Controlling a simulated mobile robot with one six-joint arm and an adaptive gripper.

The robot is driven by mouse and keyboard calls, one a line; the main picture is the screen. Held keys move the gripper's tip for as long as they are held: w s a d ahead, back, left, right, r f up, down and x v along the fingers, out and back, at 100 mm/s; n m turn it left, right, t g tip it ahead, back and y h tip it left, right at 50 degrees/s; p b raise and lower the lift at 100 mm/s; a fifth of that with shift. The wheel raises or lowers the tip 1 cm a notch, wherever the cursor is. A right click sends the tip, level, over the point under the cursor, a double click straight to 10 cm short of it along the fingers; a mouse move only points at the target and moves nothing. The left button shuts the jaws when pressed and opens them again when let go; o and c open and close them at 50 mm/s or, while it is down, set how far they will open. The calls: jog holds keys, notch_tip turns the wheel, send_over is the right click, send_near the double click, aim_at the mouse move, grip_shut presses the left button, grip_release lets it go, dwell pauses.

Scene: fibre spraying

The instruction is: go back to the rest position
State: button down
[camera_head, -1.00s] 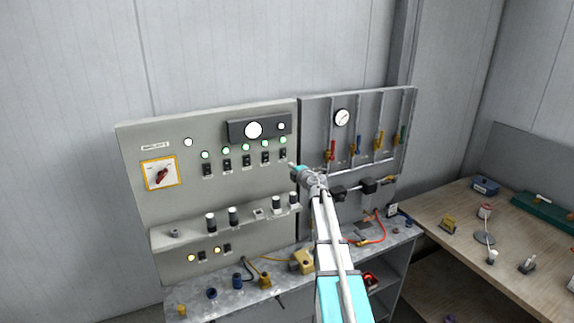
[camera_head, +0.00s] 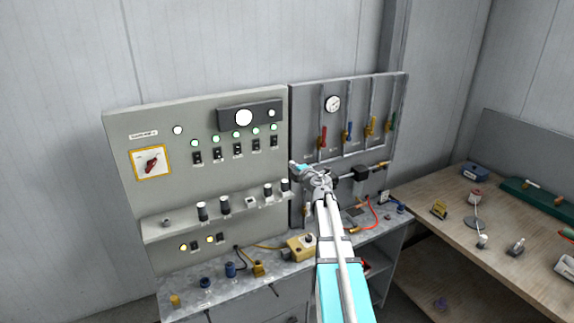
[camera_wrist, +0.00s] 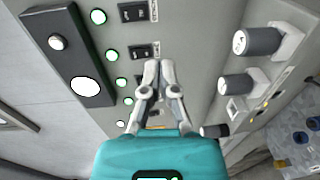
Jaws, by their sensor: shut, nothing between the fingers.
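My gripper (camera_wrist: 151,78) is shut and empty. In the wrist view its two fingertips meet in front of the grey control panel (camera_wrist: 190,40), between the row of black switches and the black knobs. In the head view my gripper (camera_head: 294,165) is small, near the right edge of the control panel (camera_head: 130,185). My arm reaches up to it from the bottom. I cannot tell its exact distance from the panel.
A valve panel (camera_head: 300,110) with coloured handles and a gauge (camera_head: 332,103) stands to the right. Below is a metal bench (camera_head: 195,285) with small parts. A wooden table (camera_head: 455,210) with several items stands at the right. The floor between is partly hidden.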

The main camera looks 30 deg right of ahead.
dwell(0.3)
jog(key=s+a+f+m+g+h+b, duration=0.3)
jog(key=s+a+f+m+g+b, duration=0.25)
jog(key=f+m, duration=0.45)
jog(key=s+a+f+m+g+h+b, duration=0.4)
jog(key=s+a+f+m+b, duration=0.3)
jog(key=f, duration=0.5)
jog(key=s+a+f+g+y+b, duration=0.2)
jog(key=s+a+f+g+y, duration=0.1)
jog(key=s+a+f, duration=0.3)
jog(key=s+a+f+m+g+y+b, duration=0.1)
jog(key=s+a+f+g+y, duration=0.3)
jog(key=s+a, duration=0.6)
jog(key=shift+a+f+g+b, duration=0.35)
jog(key=shift+a+f+b, duration=0.45)
jog(key=shift+a+f, duration=0.4)
